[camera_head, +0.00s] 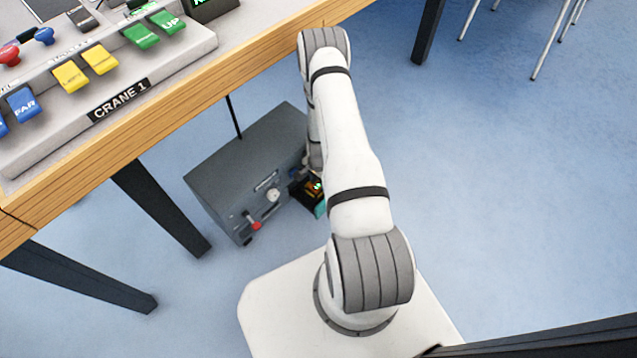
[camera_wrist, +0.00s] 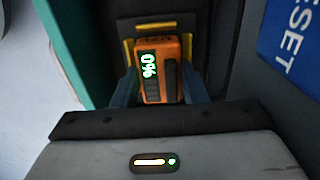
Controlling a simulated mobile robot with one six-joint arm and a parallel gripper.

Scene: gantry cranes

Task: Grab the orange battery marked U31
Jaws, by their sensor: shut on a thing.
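An orange battery (camera_wrist: 153,88) with a green-lit "0%" display sits between the fingers of my gripper (camera_wrist: 160,84) in the wrist view. The fingers are shut on its two sides. Its far end is at a dark slot with yellow edges; I cannot tell whether it is still seated there. A marking on its far face is too small to read surely. In the head view a bit of orange and green glow from it (camera_head: 314,187) shows beside my arm, which hides most of the gripper.
A grey box (camera_head: 235,165) with a red-handled lever and a knob stands on the blue floor, beneath a wooden table edge (camera_head: 150,115). A crane control panel (camera_head: 110,85) is on the table. Wrist view: a blue "RESET" label (camera_wrist: 290,38) at right, a teal panel (camera_wrist: 78,45) at left.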

